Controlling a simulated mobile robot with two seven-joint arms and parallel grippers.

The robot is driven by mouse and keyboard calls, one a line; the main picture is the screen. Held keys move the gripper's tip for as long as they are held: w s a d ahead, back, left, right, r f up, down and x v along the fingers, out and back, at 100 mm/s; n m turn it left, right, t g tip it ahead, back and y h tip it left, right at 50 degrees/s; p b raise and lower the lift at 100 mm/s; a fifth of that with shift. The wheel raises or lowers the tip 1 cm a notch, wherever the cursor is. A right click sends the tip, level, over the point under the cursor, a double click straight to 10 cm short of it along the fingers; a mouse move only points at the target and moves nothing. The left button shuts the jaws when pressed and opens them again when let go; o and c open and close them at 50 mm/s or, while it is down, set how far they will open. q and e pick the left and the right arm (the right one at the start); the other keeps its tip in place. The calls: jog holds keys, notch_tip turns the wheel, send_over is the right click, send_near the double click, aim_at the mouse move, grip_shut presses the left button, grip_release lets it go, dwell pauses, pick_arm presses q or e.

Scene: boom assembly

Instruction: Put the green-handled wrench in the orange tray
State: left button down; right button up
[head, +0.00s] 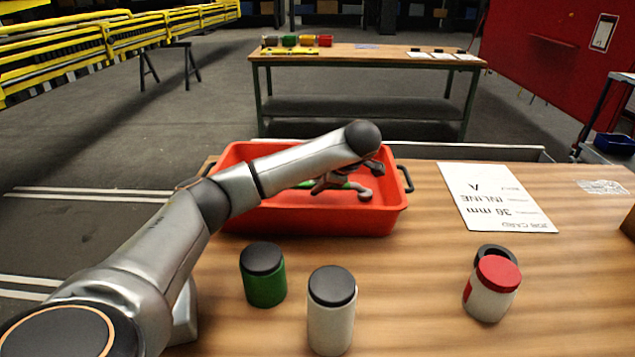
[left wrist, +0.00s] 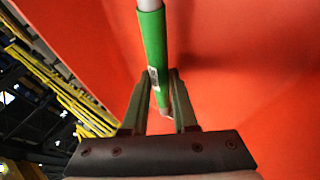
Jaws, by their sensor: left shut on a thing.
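The orange tray (head: 310,220) stands on the wooden table, with a dark handle at its right end. My left arm reaches across it and my left gripper (head: 335,183) is over the inside of the tray. It is shut on the green-handled wrench (head: 352,187), whose grey end shows inside the tray outline toward the right. In the left wrist view the green handle (left wrist: 154,48) runs between the fingers (left wrist: 160,88), with orange tray surface behind. Whether the wrench touches the tray floor I cannot tell. My right gripper is not in view.
In front of the tray stand a green jar (head: 263,280) and a white jar (head: 331,315), both black-lidded. A red-lidded jar (head: 491,290) stands right, a black round thing (head: 495,252) behind it. A printed card (head: 495,198) lies right of the tray.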

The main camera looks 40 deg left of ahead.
pick_arm(q)
jog(key=c, duration=0.7)
grip_release()
jog(key=v, duration=0.5)
jog(key=shift+d+r+b, duration=0.1)
jog(key=shift+r+b, duration=0.05)
jog(key=shift+b, duration=0.25)
jog(key=shift+p+v, duration=1.65)
jog(key=shift+v, duration=1.7)
